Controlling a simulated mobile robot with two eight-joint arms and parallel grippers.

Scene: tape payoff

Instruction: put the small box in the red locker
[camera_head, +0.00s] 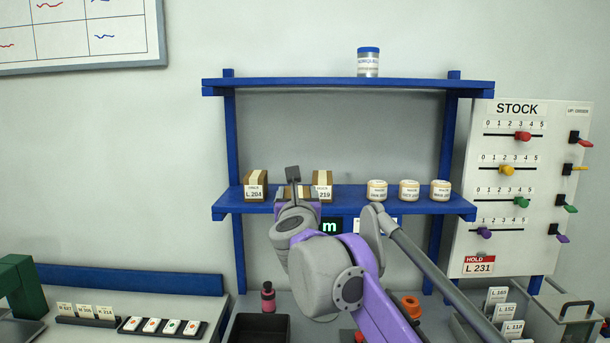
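Small brown boxes with pale tape and white labels stand on the lower blue shelf. One box (256,186) at the left reads L 204, and another box (322,187) reads 219. Between them a third box (303,192) is mostly hidden behind my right gripper (293,180). That gripper is at the shelf front, right at this middle box. Its fingers are largely covered by its own wrist, so I cannot tell whether they are open or shut on the box. My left gripper is not in view. I see no red locker.
The blue shelf (230,208) also holds several round tubs (409,190), and a blue-lidded jar (368,62) stands on top. A STOCK board (517,190) with sliders is at the right. Below are a dark tray (262,328), a small dark-pink bottle (268,297) and label cards (497,297).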

